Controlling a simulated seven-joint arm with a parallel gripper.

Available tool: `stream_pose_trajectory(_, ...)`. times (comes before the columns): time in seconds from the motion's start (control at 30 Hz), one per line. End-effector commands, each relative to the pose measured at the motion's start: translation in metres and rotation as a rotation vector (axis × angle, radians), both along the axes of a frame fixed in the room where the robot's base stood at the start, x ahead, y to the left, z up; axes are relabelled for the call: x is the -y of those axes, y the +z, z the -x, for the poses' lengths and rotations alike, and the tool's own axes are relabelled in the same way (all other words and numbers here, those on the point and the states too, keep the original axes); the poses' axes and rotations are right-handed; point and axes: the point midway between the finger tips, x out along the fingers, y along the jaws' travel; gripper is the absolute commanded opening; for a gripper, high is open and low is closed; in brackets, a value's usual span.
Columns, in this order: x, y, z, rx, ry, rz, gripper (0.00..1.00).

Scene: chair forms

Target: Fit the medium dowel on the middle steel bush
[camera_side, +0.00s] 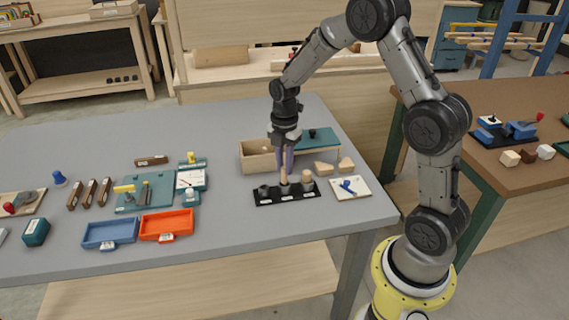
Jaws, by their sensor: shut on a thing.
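My gripper (285,167) points straight down over the black bush strip (274,200). It is shut on a pale wooden dowel (284,178), which I take for the medium dowel and which stands upright between the fingers. The dowel's lower end is right at the middle steel bush (285,189); at this size I cannot tell whether it is around the bush or just above it. The left bush (263,190) is dark and bare. A wider wooden piece (307,178) stands at the right position of the strip.
An open wooden box (255,158) with a green lid (318,142) lies close behind the strip. Wooden blocks (325,168) and a white card with a blue mark (350,187) are to the right. Orange (167,225) and blue (109,234) trays are left. Grey table is clear in front.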

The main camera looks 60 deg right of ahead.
Motion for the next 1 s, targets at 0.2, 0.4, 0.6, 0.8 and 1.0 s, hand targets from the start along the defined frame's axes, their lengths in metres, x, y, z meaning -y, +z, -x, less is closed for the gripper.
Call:
stream_pose_trajectory(0.2, 0.000, 0.000, 0.000, 0.000, 0.000, 0.000, 0.00)
stream_pose_trajectory(0.4, 0.000, -0.001, 0.000, 0.000, 0.000, 0.000, 0.00)
stream_pose_trajectory(0.6, 0.000, -0.005, 0.000, 0.000, 0.000, 0.000, 0.00)
stream_pose_trajectory(0.8, 0.000, -0.009, 0.000, -0.001, 0.000, 0.000, 0.00)
stream_pose_trajectory(1.0, 0.000, -0.012, 0.000, -0.001, 0.000, 0.000, 0.00)
